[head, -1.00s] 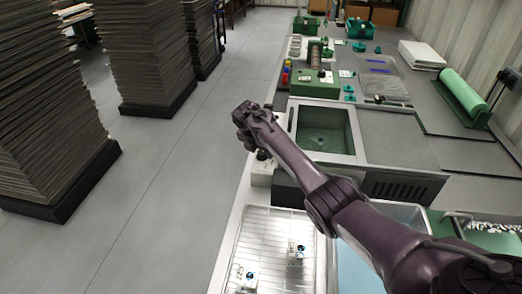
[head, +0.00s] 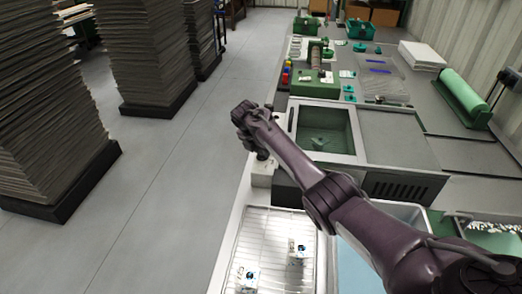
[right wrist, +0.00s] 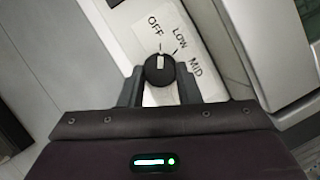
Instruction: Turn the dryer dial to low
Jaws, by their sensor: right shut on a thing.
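The dryer dial (right wrist: 160,70) is a round black knob with a white pointer mark, on a white label (right wrist: 190,30) reading OFF, LOW and MID. The white mark points up in the right wrist view, toward the line by OFF, with the LOW line just to its right. My right gripper (right wrist: 160,76) is shut on the dial, one finger at each side. In the head view my right arm reaches across to the front edge of the grey machine (head: 400,145), and the wrist hides the dial. My left gripper is not in view.
A wire rack (head: 270,235) with small printed pieces lies in front of the machine. A green-lined well (head: 325,125) opens in its top. A green roller (head: 465,95) lies at the right. Tall board stacks (head: 45,100) stand left, beyond open floor (head: 190,150).

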